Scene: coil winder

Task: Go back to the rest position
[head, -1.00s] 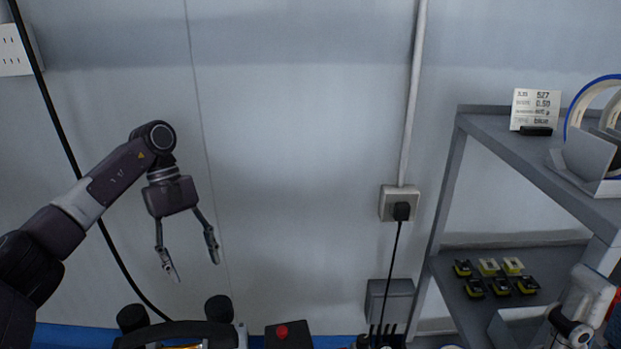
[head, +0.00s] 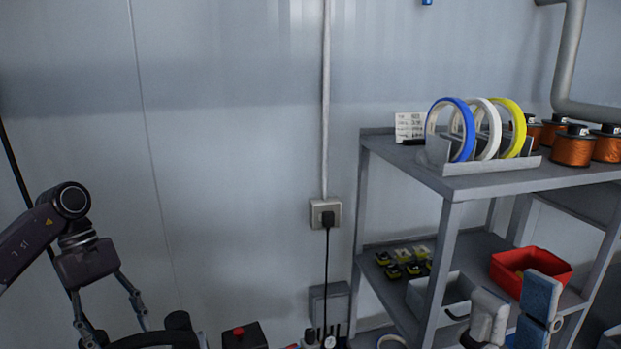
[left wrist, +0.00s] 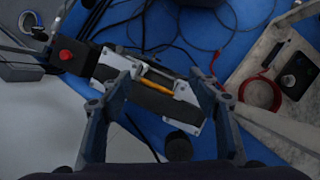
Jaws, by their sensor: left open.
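My left arm comes in from the left in the head view, its gripper (head: 112,325) low at the left with two slim, separated fingers. In the left wrist view my left gripper (left wrist: 160,85) is open, with nothing held between the fingers. Beyond it lies a dark device with white end plates (left wrist: 115,62) and an orange bar (left wrist: 165,81); I cannot judge the gap to it. I cannot clearly make out my right gripper among the pale and blue parts at the lower right of the head view.
A grey shelf unit (head: 446,250) at the right holds tape rings (head: 490,128), copper coils (head: 572,149) and a red bin (head: 531,268). A red-button box (head: 239,337) stands near the left gripper. A grey tray (left wrist: 285,125) lies on the blue table.

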